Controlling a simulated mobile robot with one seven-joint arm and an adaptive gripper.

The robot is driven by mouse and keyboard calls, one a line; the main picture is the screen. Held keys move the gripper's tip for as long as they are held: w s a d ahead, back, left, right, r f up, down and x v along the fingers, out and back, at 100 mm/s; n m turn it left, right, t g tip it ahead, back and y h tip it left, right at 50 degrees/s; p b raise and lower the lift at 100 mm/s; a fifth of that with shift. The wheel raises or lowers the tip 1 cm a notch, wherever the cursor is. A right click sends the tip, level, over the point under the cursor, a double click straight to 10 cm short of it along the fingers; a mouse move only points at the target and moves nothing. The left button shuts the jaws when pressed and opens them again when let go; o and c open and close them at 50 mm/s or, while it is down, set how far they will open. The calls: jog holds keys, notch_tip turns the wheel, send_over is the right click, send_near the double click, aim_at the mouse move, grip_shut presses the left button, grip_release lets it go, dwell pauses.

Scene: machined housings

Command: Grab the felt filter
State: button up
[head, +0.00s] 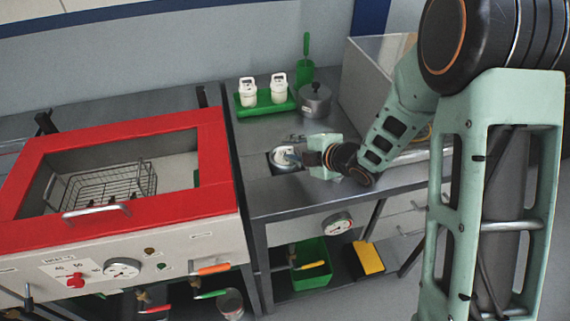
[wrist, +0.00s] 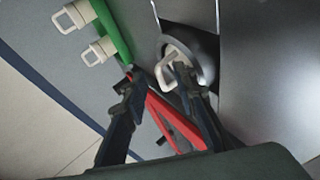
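A pale round part with a white loop handle (wrist: 168,70) sits in a dark round opening in the steel counter. It also shows in the head view (head: 285,157), at my gripper's tip. Two white pieces with loop handles, a left one (head: 248,93) and a right one (head: 278,87), stand in a green tray (head: 265,107). I cannot tell by look which piece is the felt filter. My gripper (wrist: 158,74) is open, its fingers spread; the right finger overlaps the round part and hides some of it. Whether it touches is unclear.
A lidded metal pot (head: 315,100) stands right of the tray, with a green holder (head: 305,70) behind. A clear-sided box (head: 372,75) rises at the back right. The red-framed bath with a wire basket (head: 100,187) is at left. The counter in front is clear.

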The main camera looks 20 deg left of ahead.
grip_shut()
dwell(0.3)
